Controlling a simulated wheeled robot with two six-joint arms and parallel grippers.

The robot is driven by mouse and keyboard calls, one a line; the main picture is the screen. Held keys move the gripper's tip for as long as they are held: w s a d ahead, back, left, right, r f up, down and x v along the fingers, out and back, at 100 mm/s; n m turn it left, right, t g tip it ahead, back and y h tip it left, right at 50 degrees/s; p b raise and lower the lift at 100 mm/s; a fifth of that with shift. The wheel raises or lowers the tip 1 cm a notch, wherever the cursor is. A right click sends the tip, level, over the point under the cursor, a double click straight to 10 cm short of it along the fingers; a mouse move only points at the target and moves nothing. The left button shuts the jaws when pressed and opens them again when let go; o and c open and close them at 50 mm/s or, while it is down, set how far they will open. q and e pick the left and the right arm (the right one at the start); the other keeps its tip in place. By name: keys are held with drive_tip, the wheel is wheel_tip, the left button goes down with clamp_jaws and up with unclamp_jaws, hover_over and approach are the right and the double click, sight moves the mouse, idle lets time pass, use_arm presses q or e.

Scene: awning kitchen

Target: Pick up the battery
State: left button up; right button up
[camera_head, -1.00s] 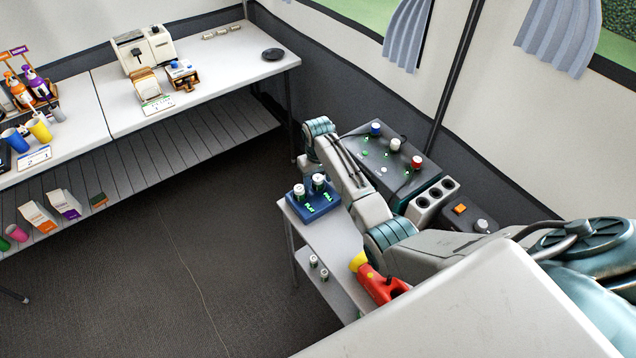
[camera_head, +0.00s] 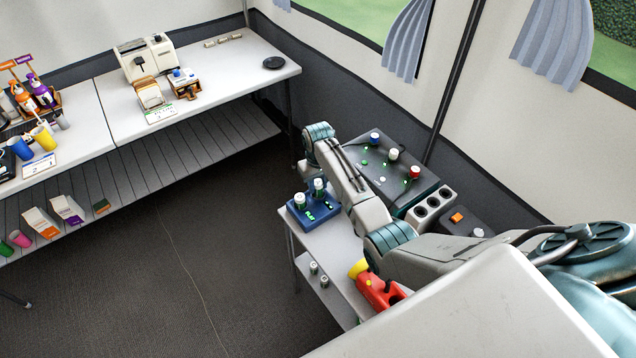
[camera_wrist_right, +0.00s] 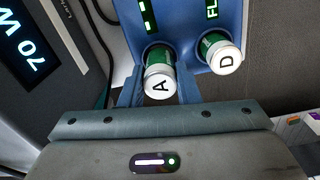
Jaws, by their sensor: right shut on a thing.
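A blue charger (camera_head: 324,213) stands on the small grey side table, with two green batteries with white caps upright in it. In the right wrist view, battery A (camera_wrist_right: 160,84) is between the fingers of my right gripper (camera_wrist_right: 158,98), which is shut on it. Battery A still stands at its socket in the charger; it shows in the head view as the right one (camera_head: 319,186). Battery D (camera_wrist_right: 225,59) stands apart beside it. My right forearm reaches over the table, and its fingers are mostly hidden in the head view. My left gripper is out of view.
A dark console (camera_head: 392,168) with coloured knobs lies right of the charger, close to my arm. A red and yellow tool (camera_head: 378,293) lies on the table near my elbow. More batteries (camera_head: 319,275) stand on the lower shelf. The floor at left is clear.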

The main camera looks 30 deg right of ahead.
drive_tip(key=shift+s+a+r+p, duration=0.1)
drive_tip(key=shift+s+r+p, duration=0.05)
drive_tip(key=shift+r+p, duration=0.45)
drive_tip(key=shift+s+r+p, duration=0.1)
drive_tip(key=shift+r+p, duration=0.45)
drive_tip(key=shift+r, duration=0.05)
drive_tip(key=s+p, duration=0.1)
drive_tip(key=p, duration=0.1)
drive_tip(key=s+a+p, duration=0.1)
drive_tip(key=s+p, duration=0.2)
drive_tip(key=p, duration=0.1)
drive_tip(key=shift+s+a+r, duration=0.3)
drive_tip(key=shift+s+r, duration=0.05)
drive_tip(key=shift+s, duration=0.05)
drive_tip(key=s+a, duration=0.3)
drive_tip(key=s, duration=0.7)
drive_tip(key=shift+a, duration=0.2)
drive_tip(key=shift+w, duration=0.1)
wheel_tip(320, 180, up, 6)
drive_tip(key=s, duration=0.2)
drive_tip(key=s+d, duration=0.3)
drive_tip(key=s, duration=0.9)
drive_tip(key=s+d, duration=0.3)
drive_tip(key=s, duration=0.9)
drive_tip(key=shift+w+a+f+b, duration=0.15)
drive_tip(key=shift+f, duration=0.85)
drive_tip(key=shift+w+a+f+b, duration=0.1)
drive_tip(key=shift+w+f+b, duration=0.05)
drive_tip(key=shift+f, duration=0.8)
